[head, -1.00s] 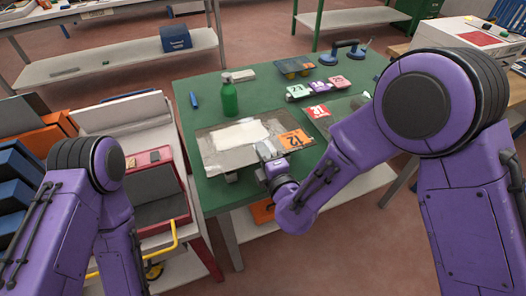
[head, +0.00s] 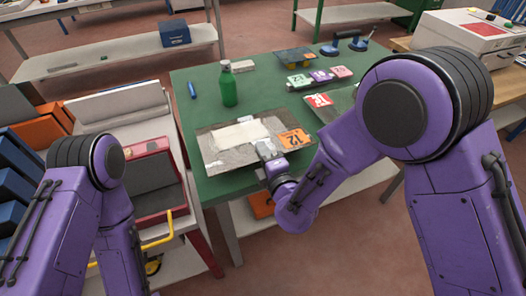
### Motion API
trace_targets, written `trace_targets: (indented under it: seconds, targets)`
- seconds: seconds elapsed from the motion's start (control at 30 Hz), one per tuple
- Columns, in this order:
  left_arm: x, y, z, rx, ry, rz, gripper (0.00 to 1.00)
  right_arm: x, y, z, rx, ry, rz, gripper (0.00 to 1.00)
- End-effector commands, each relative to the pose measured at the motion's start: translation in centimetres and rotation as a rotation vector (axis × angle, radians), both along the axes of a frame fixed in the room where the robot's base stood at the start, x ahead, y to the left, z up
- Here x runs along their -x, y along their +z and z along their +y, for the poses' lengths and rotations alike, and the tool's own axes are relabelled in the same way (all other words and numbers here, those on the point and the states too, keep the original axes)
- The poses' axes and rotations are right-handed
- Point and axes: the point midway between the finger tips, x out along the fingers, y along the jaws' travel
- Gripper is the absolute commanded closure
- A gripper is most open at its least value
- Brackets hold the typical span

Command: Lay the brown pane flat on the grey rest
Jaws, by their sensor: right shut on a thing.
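The brown pane (head: 220,153) is a thin brownish-grey sheet with an orange label marked 12 (head: 292,139) at its right. It lies nearly level over the front of the green bench. My right gripper (head: 267,152) is shut on its front edge, near the label. A pale white patch shows on or through the pane. I cannot make out the grey rest clearly; the pane seems to cover that area, and contact beneath it cannot be told. My left gripper is out of view.
A green bottle (head: 228,86) stands just behind the pane on the green bench (head: 195,107). A pane with a red label (head: 320,100) lies to the right. Small labelled blocks (head: 319,77) and a suction lifter (head: 345,42) are farther back. A red-sided cart (head: 150,180) stands left.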

Motion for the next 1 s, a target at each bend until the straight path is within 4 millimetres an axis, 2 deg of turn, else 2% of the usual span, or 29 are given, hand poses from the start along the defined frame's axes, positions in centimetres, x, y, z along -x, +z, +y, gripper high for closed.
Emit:
trace_targets:
  seconds: [0.8,0.83,0.9,1.0]
  targets:
    - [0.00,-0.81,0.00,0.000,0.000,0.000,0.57,-0.07,-0.85,-0.01,-0.001,-0.001,-0.003,1.00]
    - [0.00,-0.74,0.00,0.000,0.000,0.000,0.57,-0.07,-0.78,-0.02,-0.001,-0.001,-0.003,0.81]
    - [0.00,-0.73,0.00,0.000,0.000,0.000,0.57,-0.06,-0.78,-0.01,-0.001,-0.001,-0.003,0.61]
    - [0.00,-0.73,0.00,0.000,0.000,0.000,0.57,-0.04,-0.80,-0.01,-0.001,-0.001,-0.002,0.61]
